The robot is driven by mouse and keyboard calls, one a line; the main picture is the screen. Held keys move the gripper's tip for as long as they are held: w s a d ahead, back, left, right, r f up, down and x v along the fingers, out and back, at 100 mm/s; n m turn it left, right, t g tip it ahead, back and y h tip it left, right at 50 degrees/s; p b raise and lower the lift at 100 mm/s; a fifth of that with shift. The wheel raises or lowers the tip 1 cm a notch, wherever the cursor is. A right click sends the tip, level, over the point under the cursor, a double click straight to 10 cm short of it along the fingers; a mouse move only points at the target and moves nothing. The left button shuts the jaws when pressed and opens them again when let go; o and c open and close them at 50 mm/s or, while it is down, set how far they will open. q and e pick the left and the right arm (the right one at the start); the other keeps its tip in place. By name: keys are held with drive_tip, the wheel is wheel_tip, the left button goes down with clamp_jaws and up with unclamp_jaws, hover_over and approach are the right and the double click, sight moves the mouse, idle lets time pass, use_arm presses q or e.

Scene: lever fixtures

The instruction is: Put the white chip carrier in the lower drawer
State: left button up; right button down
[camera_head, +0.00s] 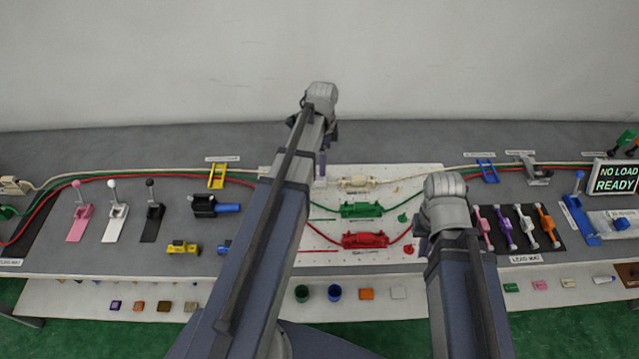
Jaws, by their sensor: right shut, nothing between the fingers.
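A small flat white piece (399,292) lies on the pale lower shelf or drawer (455,303) under the bench; I cannot tell for sure that it is the white chip carrier. My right gripper (424,246) is mostly hidden behind its wrist, above the bench's front part, right of the red fixture. It is shut and empty, apart from the white piece. My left gripper (321,163) is mostly hidden by its arm and wrist, near the cream connector; its jaws cannot be made out.
The bench (110,260) holds lever fixtures, cables and a white board with cream, green (362,209) and red (365,240) connectors. A display (617,179) stands at right.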

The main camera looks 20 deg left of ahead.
sight(414, 270)
use_arm(q)
drive_tip(key=shift+f+b, duration=1.35)
use_arm(e)
drive_tip(key=shift+f, duration=1.35)
use_arm(q)
drive_tip(key=f+b, duration=0.5)
drive_tip(key=shift+s+a+f, duration=0.1)
drive_tip(key=shift+s+a, duration=0.05)
drive_tip(key=shift+a, duration=0.2)
use_arm(e)
wheel_tip(414, 270, down, 5)
drive_tip(key=shift+f, duration=0.1)
use_arm(q)
clamp_jaws()
use_arm(e)
drive_tip(key=shift+r, duration=0.2)
